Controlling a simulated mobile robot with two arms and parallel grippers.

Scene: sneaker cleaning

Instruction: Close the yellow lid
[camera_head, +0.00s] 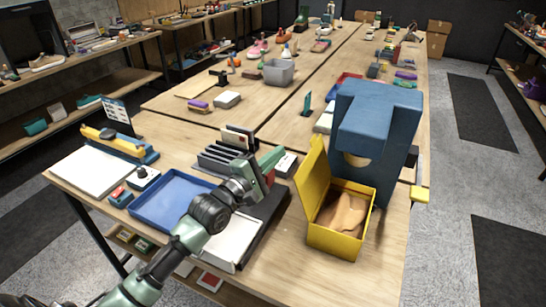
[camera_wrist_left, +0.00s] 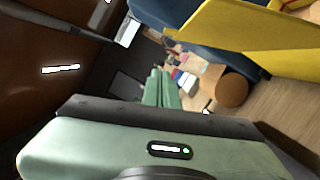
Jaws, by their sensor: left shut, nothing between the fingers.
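The yellow box (camera_head: 335,242) stands open on the right part of the table, with a tan object (camera_head: 343,213) inside. Its yellow lid (camera_head: 312,180) is raised along the box's left side, leaning a little outward. My left gripper (camera_head: 274,160) is left of the lid and apart from it, above the table. In the left wrist view its fingers (camera_wrist_left: 161,88) are together and empty, and the yellow lid (camera_wrist_left: 225,35) shows at upper right. My right gripper is in neither view.
A tall blue stand (camera_head: 375,125) is right behind the box. A blue tray (camera_head: 170,200), a white-topped dark item (camera_head: 235,238) and a dark slotted rack (camera_head: 222,158) lie left of it. Bare tabletop is in front of the box.

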